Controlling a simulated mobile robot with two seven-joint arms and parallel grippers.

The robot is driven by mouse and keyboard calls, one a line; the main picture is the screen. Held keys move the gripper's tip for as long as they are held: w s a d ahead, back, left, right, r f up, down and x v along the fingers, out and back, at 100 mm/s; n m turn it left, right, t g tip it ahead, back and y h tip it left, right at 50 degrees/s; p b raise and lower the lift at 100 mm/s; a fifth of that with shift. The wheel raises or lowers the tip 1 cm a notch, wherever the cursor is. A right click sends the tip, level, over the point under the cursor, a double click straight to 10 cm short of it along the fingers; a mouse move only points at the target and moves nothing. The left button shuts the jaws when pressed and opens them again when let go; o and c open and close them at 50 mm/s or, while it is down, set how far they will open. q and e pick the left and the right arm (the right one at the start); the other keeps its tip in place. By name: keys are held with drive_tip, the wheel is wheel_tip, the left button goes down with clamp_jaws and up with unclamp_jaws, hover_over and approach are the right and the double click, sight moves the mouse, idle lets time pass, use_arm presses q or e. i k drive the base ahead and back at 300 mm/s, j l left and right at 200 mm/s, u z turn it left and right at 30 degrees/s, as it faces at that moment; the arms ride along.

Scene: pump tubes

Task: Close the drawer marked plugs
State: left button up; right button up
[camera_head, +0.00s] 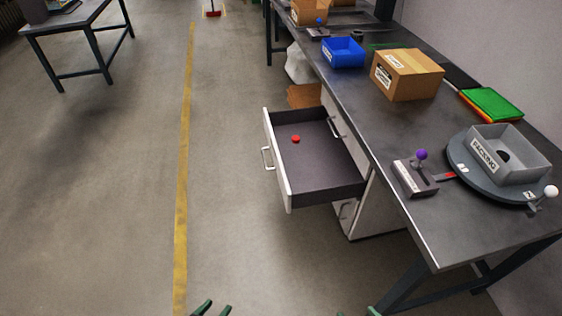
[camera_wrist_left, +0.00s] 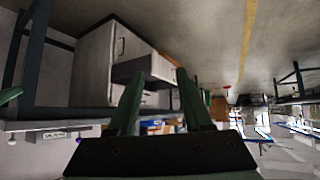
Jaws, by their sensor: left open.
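A drawer (camera_head: 280,180) with a white front and a dark inside stands pulled out of the white cabinet (camera_head: 377,212) under the workbench. Its front faces left and carries a metal handle (camera_head: 267,158). A small red round piece (camera_head: 295,139) lies inside. No marking on the drawer is readable. The drawer also shows in the left wrist view (camera_wrist_left: 147,68), beyond the fingers. My left gripper (camera_head: 216,307) is open and empty at the bottom edge, well apart from the drawer.
The workbench (camera_head: 425,225) holds a blue bin (camera_head: 343,52), a cardboard box (camera_head: 407,74), a grey bin (camera_head: 508,153) on a round turntable and a device with a purple knob (camera_head: 416,178). Bench legs stand at lower right. The floor left of the drawer is clear.

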sight(321, 169)
drive_tip(key=j, duration=0.45)
drive_tip(key=i+j+z, duration=0.2)
drive_tip(key=i, duration=0.2)
drive_tip(key=i+j+z, duration=0.2)
drive_tip(key=i+j, duration=0.15)
